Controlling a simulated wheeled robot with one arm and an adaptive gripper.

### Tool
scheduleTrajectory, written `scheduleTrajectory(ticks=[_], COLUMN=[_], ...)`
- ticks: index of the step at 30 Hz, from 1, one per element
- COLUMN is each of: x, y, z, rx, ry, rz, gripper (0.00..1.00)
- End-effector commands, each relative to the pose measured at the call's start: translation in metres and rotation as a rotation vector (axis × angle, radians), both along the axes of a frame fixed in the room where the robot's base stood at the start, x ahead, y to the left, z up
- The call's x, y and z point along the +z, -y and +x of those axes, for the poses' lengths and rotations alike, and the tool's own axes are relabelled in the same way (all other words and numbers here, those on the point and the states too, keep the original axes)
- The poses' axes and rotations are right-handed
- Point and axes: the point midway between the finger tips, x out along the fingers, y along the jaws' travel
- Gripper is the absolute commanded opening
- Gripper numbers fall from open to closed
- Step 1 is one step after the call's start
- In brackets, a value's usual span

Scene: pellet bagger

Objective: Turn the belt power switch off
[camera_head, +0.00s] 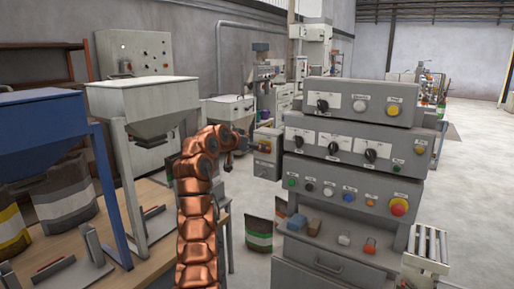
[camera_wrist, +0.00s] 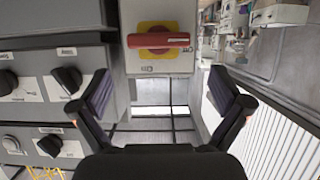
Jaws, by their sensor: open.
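A red rotary handle (camera_wrist: 158,40) on a yellow plate sits on the front of a light grey switch box, at the top of the wrist view. The handle lies crosswise in that view; small labels above and below it are hard to read. I take this to be the belt power switch. The switch box also shows in the head view (camera_head: 266,151), at the left side of the grey control console. My gripper (camera_wrist: 163,95) is open and empty. Its two fingers are spread to either side below the handle, apart from it. In the head view my gripper (camera_head: 241,142) is beside the box, small and partly hidden.
The grey console (camera_head: 350,150) has several black knobs, coloured buttons and a red emergency button (camera_head: 398,207). Black knobs (camera_wrist: 66,80) are close to the left finger. Hoppers (camera_head: 145,100) stand on a wooden bench at left. Open floor (camera_head: 470,180) is at right.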

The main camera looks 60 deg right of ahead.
Motion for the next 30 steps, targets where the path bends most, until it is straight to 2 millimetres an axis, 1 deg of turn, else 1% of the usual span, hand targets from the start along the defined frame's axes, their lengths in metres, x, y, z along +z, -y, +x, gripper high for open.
scheduleTrajectory(ticks=[9, 15, 21, 30], x=[0.009, 0.014, 0.016, 0.016], y=[-0.024, -0.036, -0.040, -0.040], z=[-0.001, -0.001, -0.003, -0.002], rx=[0.000, -0.001, -0.003, -0.003], ry=[0.000, -0.001, -0.001, -0.001], rz=[0.002, 0.003, 0.003, 0.002], gripper=[1.00, 1.00, 1.00, 1.00])
